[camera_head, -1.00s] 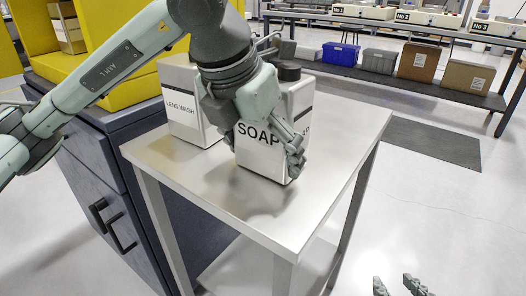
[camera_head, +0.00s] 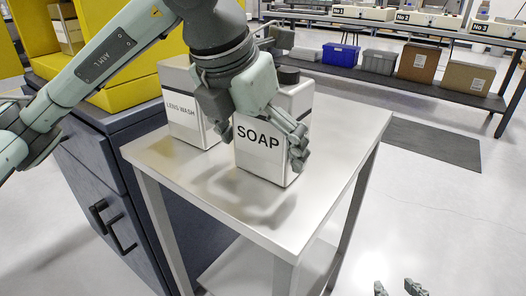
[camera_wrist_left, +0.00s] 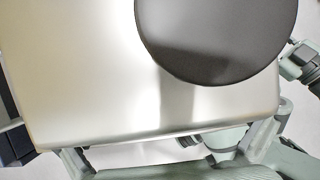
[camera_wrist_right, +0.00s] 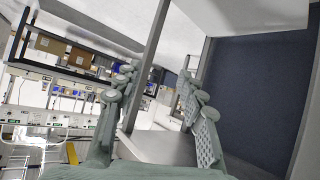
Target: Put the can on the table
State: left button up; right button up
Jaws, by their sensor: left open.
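The can is a pale metallic, box-shaped container marked SOAP (camera_head: 258,160) with a dark round cap. It stands upright on the small metal table (camera_head: 340,130). My left gripper (camera_head: 260,138) is open above and around its upper part, with a finger in front of its right side; I cannot tell whether it touches. In the left wrist view, the dark cap (camera_wrist_left: 215,35) and bright top of the can fill much of the picture. My right gripper (camera_head: 400,288) shows only as fingertips at the bottom edge. In the right wrist view it is open and empty (camera_wrist_right: 160,92).
A similar container marked LENS WASH (camera_head: 182,107) stands close to the left of the can. The tabletop is bare in front and to the right. A dark cabinet (camera_head: 95,165) with yellow shelving adjoins the table's left side. A workbench with boxes is far behind.

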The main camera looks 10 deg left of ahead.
pick_arm(q)
jog(key=p+v, duration=0.1)
jog(key=v, duration=0.9)
jog(key=shift+r, duration=0.2)
pick_arm(e)
jog(key=s+d+f+g+h, duration=0.1)
jog(key=s+d+f+g, duration=0.2)
jog(key=s+d+f, duration=0.1)
jog(key=shift+d+m+h, duration=0.3)
jog(key=shift+h, duration=0.1)
